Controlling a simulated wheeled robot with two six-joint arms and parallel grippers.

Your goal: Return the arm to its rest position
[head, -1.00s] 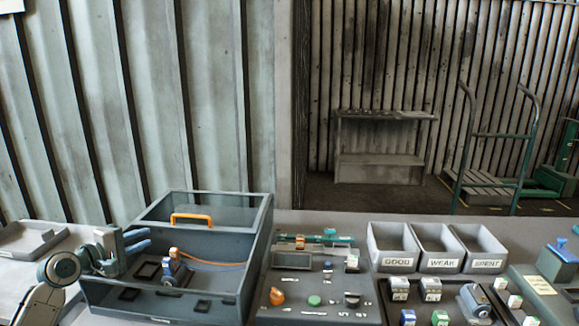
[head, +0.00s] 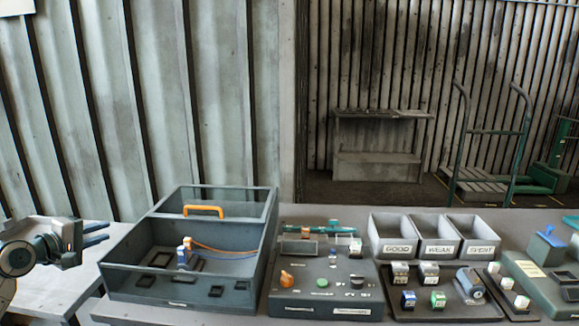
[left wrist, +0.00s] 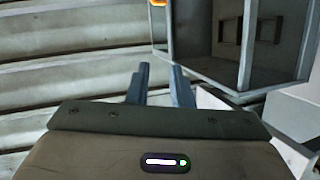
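My left gripper (head: 107,233) is at the left of the head view, its two blue-grey fingers pointing right. Nothing shows between them. In the left wrist view the fingers (left wrist: 160,78) stand apart, with a gap between them. The gripper is just left of the grey blower housing (head: 140,262) and appears apart from it. The housing is an open box with an orange handle (head: 202,211) and a small connector block (head: 187,255) with orange and blue wires inside. Part of the housing also shows in the left wrist view (left wrist: 247,45). My right gripper is not in view.
A control panel (head: 325,300) with knobs stands right of the housing. Bins labelled GOOD (head: 398,248), WEAK (head: 440,249) and SPENT (head: 482,250) stand behind a tray (head: 440,312) of small blocks and a round motor-like part (head: 470,283). A pale surface (head: 60,285) lies below my left gripper.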

